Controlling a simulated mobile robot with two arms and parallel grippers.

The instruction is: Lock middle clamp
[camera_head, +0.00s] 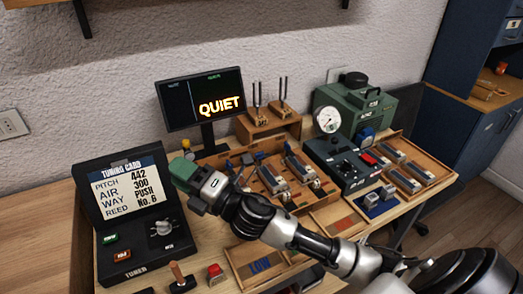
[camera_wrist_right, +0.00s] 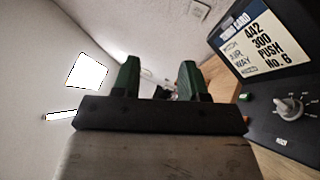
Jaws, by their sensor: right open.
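A wooden tray (camera_head: 318,206) stands mid-table with several metal blocks and small blue parts in it. One metal-and-wood piece (camera_head: 272,180) lies in its left half, and others (camera_head: 300,167) lie to its right. I cannot tell which of these is the middle clamp, or whether a clamp is locked. My right gripper (camera_head: 184,168) is left of the tray, above the table and apart from the pieces. Its two green fingers stand apart and empty in the right wrist view (camera_wrist_right: 160,82). My right forearm hides part of the tray's front. My left gripper is not in view.
A tuner box (camera_head: 135,225) with a card and knob stands at the left. A monitor (camera_head: 201,98) reads QUIET. Tuning forks (camera_head: 270,107) stand on a wooden block behind the tray. A green machine with gauge (camera_head: 355,105) and a black control box (camera_head: 342,165) stand right.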

